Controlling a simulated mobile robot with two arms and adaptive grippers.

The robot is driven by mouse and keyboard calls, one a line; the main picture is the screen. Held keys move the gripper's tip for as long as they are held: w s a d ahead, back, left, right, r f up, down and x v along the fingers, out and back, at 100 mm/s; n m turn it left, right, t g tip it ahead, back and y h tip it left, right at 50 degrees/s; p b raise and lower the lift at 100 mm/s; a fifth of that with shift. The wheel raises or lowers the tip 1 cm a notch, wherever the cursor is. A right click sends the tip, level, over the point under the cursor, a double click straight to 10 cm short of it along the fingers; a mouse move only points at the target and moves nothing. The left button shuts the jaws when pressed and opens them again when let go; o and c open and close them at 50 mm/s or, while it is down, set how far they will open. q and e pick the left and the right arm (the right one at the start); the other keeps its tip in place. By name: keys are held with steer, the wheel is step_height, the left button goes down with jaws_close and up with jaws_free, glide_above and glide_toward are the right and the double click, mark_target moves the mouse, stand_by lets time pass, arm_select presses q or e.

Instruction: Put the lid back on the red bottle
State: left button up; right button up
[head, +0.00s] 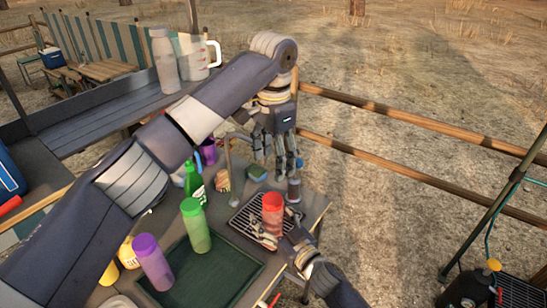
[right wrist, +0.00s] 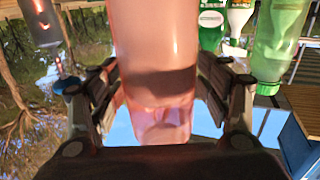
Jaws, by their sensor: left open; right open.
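The red bottle (head: 272,212) stands on the dark wire rack (head: 240,222) at the right part of the counter. In the right wrist view the translucent red bottle (right wrist: 155,60) fills the middle, between the spread fingers. My right gripper (head: 278,240) is open around the bottle's near side; I cannot tell whether its fingers touch it. My left gripper (head: 283,163) is open, pointing down above the counter's far edge, behind the red bottle. I cannot make out a separate lid, and the bottle's mouth is not clear.
A green bottle (head: 195,226) and a purple bottle (head: 153,262) stand on the dark green tray (head: 212,278). A grey cylinder (head: 294,190) stands close behind the red bottle. A dark green bottle (head: 194,182) and a tap (head: 229,160) are farther left. A shelf holds a measuring jug (head: 197,58).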

steer(key=v, duration=1.2)
